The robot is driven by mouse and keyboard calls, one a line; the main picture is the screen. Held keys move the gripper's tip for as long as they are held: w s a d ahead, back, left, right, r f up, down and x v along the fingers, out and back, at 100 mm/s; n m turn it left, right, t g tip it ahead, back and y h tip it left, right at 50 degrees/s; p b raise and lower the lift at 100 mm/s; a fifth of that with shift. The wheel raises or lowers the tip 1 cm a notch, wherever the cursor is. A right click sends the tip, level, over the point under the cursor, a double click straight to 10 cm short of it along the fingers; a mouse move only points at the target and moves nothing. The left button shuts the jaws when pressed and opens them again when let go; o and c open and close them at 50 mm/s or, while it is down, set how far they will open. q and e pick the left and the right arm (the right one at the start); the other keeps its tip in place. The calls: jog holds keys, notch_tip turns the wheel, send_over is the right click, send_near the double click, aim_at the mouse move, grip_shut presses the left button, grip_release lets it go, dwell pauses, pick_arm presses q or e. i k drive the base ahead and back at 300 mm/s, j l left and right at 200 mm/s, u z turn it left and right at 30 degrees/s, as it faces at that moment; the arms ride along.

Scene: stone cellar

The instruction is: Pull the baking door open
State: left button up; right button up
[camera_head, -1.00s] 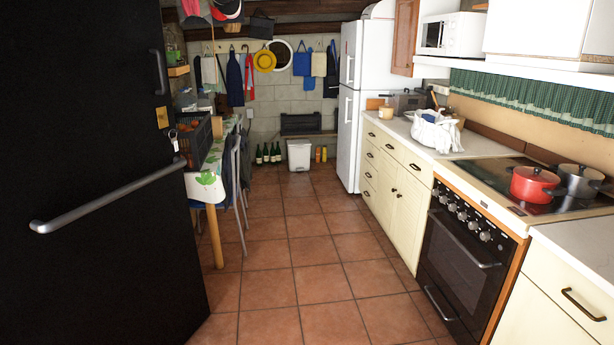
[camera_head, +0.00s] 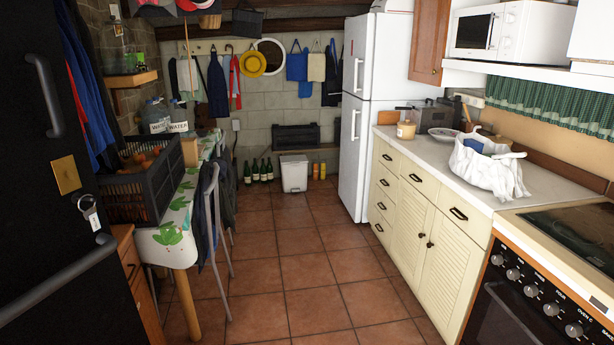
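The oven (camera_head: 535,298) is at the lower right, set into the cream kitchen units. Its black front panel carries a row of silver knobs. Below the knobs only the top left part of the dark baking door (camera_head: 500,328) shows. The rest of the door is cut off by the bottom edge of the view. I cannot tell from this part whether the door is fully shut. Neither of my grippers is in view.
A black door (camera_head: 40,190) with a metal bar stands close on the left. A table (camera_head: 165,250) with a black crate (camera_head: 130,190) and a chair (camera_head: 210,240) lines the left side. The tiled floor (camera_head: 290,265) between is clear. A white fridge (camera_head: 365,110) stands beyond the counter.

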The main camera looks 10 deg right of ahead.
aim_at(414, 214)
jog(key=i+j, duration=0.1)
jog(key=i, duration=1.85)
jog(key=l+z, duration=0.05)
jog(key=l, duration=0.05)
